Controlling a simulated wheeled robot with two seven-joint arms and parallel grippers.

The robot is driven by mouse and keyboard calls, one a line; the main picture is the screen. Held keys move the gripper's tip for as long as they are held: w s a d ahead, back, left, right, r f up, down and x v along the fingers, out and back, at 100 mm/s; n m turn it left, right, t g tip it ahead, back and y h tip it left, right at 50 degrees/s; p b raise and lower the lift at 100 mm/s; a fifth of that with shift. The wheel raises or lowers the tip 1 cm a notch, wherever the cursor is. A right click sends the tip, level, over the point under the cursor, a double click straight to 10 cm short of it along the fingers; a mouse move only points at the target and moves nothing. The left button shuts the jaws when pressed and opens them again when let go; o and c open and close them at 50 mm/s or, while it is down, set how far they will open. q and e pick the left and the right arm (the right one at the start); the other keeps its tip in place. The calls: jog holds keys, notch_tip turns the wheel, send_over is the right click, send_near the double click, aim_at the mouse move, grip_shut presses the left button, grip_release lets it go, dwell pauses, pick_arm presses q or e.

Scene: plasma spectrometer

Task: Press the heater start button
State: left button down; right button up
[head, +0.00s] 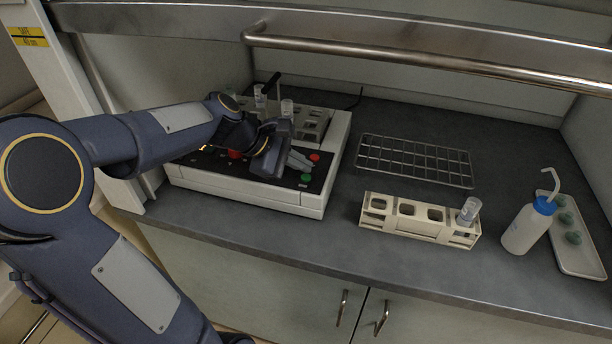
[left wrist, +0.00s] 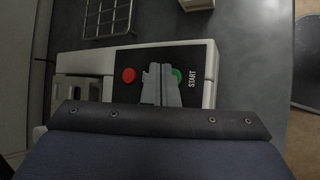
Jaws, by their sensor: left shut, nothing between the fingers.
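The heater (head: 245,195) is a white box with a black front panel, on the bench at left centre. Its green start button (head: 305,178) sits at the panel's right end, below a red button (head: 315,157). In the left wrist view, the green button (left wrist: 176,75) lies beside the word START, partly covered by my fingers. My left gripper (head: 303,161) is shut and empty over the panel. Its fingertips show between the red button (left wrist: 129,75) and the green one. I cannot tell whether they touch the panel. My right gripper is not in view.
Tubes (head: 287,108) stand in the heater's block behind the panel. A wire rack (head: 415,160), a beige rack (head: 405,228) with one tube, a wash bottle (head: 525,228) and a white tray (head: 592,262) stand to the right. A metal rail (head: 420,58) crosses above the bench.

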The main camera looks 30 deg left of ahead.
pick_arm(q)
jog(key=shift+f, duration=0.4)
jog(key=shift+f+b, duration=0.4)
dwell(0.4)
jog(key=shift+r, duration=0.1)
jog(key=shift+r+p, duration=0.75)
jog(key=shift+p, duration=0.1)
notch_tip(320, 180, up, 5)
jog(key=p, duration=0.5)
dwell(0.8)
